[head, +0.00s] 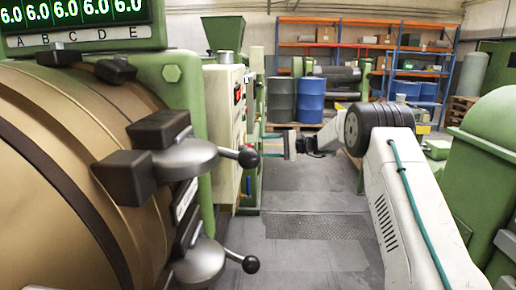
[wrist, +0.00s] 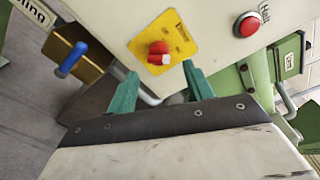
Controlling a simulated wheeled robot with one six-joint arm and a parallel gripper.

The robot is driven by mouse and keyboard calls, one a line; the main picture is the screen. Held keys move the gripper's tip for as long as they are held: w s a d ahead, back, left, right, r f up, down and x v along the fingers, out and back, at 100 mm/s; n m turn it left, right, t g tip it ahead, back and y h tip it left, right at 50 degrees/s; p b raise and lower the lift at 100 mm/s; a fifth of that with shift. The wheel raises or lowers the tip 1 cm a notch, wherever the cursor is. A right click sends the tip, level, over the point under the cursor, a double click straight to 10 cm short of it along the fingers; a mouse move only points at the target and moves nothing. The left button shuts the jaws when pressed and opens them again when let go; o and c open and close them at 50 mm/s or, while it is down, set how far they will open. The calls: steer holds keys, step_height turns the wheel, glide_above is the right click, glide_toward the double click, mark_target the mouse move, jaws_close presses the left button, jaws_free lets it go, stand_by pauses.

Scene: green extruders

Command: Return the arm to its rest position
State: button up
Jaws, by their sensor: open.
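My gripper (head: 272,146) is in the middle of the head view, at the end of my white arm, which reaches forward from the lower right. The fingers look apart from the switch, though the exact gap cannot be told.
In the wrist view, a red push button (wrist: 247,25) is at upper right and a blue-handled valve (wrist: 71,59) at left. The large brown barrel (head: 60,170) with black-knobbed clamps fills the head view's left. Green machinery (head: 480,150) stands right. Grey floor (head: 300,215) between is clear.

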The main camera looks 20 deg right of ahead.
steer(key=shift+v, duration=1.05)
steer(key=shift+f, duration=0.1)
